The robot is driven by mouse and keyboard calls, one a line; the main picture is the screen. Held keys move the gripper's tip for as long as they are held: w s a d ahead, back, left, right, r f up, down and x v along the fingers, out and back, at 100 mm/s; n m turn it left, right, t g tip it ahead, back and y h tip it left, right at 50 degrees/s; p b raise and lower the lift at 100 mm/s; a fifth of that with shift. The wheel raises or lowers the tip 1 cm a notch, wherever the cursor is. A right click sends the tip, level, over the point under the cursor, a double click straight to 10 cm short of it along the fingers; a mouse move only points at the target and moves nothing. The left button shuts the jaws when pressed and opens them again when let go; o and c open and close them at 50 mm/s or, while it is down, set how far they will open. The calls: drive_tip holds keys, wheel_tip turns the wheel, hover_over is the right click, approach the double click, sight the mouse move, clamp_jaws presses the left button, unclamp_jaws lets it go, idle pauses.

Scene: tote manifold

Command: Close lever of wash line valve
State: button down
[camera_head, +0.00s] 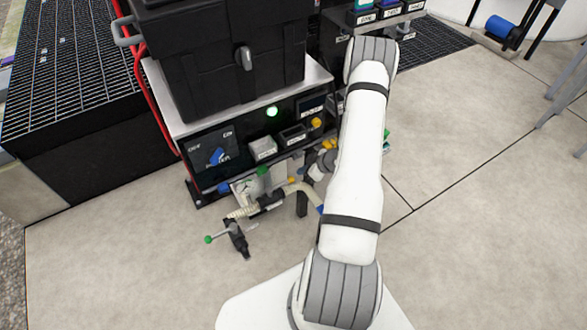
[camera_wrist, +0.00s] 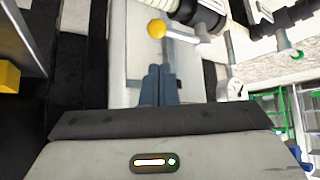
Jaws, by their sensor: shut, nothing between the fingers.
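In the wrist view, a lever with a round yellow knob (camera_wrist: 157,28) sits just beyond my fingertips, its light metal arm running to the right toward a dark valve body (camera_wrist: 205,14). My gripper (camera_wrist: 158,70) is shut and empty, its blue-grey fingers together just below the knob. I cannot tell whether they touch the lever. In the head view, yellow parts (camera_head: 329,144) show beside my arm, which hides much of that spot. Valve labels are too small to read, so I cannot confirm which is the wash line valve.
A green-tipped lever (camera_head: 209,239) and hose fittings (camera_head: 245,208) stick out low at the front of the cabinet (camera_head: 235,150). A black tote (camera_head: 235,60) stands on top, with a red hose (camera_head: 160,110) at its left. The floor at right is mostly clear.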

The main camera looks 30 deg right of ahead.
sight(280, 185)
drive_tip(key=b+x, duration=0.2)
drive_tip(key=x, duration=0.7)
drive_tip(key=shift+f, duration=0.1)
